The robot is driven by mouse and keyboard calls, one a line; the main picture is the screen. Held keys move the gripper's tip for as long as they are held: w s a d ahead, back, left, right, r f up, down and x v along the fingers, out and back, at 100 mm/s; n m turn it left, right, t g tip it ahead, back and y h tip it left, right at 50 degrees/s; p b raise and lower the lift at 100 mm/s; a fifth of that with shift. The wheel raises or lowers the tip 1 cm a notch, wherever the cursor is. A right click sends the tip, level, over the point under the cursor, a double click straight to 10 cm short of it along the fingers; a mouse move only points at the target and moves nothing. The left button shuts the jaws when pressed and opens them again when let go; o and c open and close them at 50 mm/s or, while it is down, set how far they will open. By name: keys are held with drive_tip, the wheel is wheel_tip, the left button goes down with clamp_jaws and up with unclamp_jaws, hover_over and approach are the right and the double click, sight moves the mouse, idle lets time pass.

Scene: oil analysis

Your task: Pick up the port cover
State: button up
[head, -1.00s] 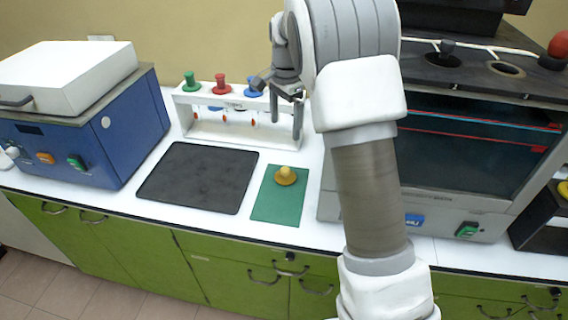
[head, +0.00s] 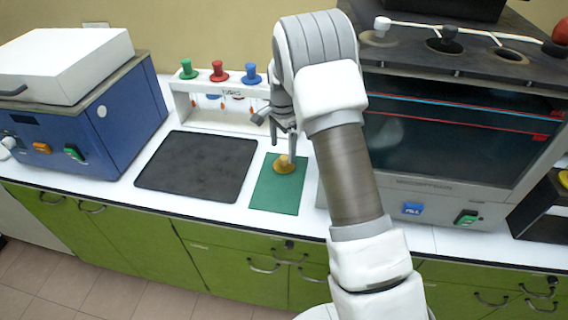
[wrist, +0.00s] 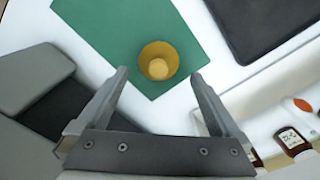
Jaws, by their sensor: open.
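The port cover is a yellow disc with a raised knob (head: 284,165), and it lies on a green mat (head: 270,196) on the white counter. In the wrist view the port cover (wrist: 158,62) shows from above, ahead of and between my fingertips. My gripper (head: 283,143) is open and empty, above and close to the cover in the head view. In the wrist view my gripper's two fingers (wrist: 160,78) are spread wide, and nothing is between them. Whether a finger touches the cover cannot be told from the head view.
A black mat (head: 196,166) lies left of the green mat. A white rack (head: 222,112) with green, red and blue knobs stands behind. A blue machine (head: 88,135) is at left. A large dark-fronted machine (head: 450,140) stands close on the right. Bottles (wrist: 292,140) show in the wrist view.

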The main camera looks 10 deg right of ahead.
sight(284, 157)
drive_tip(key=f, duration=0.5)
drive_tip(key=shift+d+f, duration=0.1)
drive_tip(key=shift+d, duration=0.1)
drive_tip(key=c, duration=1.2)
